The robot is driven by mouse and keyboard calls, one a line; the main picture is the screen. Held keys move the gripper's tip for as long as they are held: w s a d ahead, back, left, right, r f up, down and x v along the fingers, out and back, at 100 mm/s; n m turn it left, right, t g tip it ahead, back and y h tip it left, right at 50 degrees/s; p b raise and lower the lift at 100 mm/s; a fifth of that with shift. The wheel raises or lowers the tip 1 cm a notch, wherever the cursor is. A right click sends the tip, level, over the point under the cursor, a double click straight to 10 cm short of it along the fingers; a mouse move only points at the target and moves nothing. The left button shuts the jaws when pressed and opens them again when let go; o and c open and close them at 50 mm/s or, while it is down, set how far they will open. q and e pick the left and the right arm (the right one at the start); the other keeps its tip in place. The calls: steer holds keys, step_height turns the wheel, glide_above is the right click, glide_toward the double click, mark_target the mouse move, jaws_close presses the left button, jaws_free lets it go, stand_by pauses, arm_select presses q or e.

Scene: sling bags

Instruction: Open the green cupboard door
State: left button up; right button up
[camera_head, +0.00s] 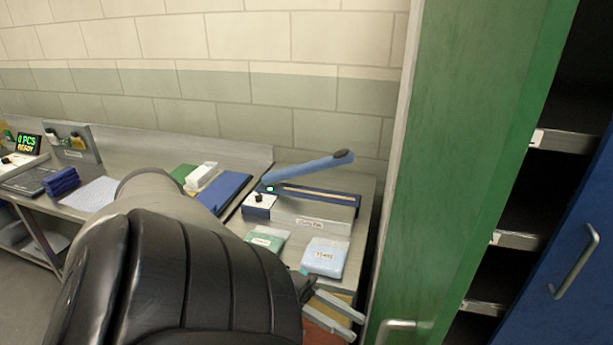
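The green cupboard door (455,150) stands tall at the right of the head view. Its light metal handle (398,325) shows at the bottom edge of the picture, near the door's left side. A dark interior with shelves shows to the right of the green door. My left gripper (342,312) is at the lower middle, its two grey fingers apart with nothing seen between them. It is left of the handle and apart from it in the picture. My dark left arm hides much of the lower left. My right gripper is out of view.
A blue door (568,255) with a metal handle (575,262) is at the far right. Left of the green door, a workbench holds a blue-armed sealer (310,195) and packets, one green (266,238) and one light blue (325,256). A brick wall is behind.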

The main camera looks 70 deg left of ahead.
arm_select(q)
steer(key=b+v, duration=0.1)
steer(key=v, duration=0.7)
steer(key=shift+a, duration=0.25)
steer(key=shift+s, duration=0.15)
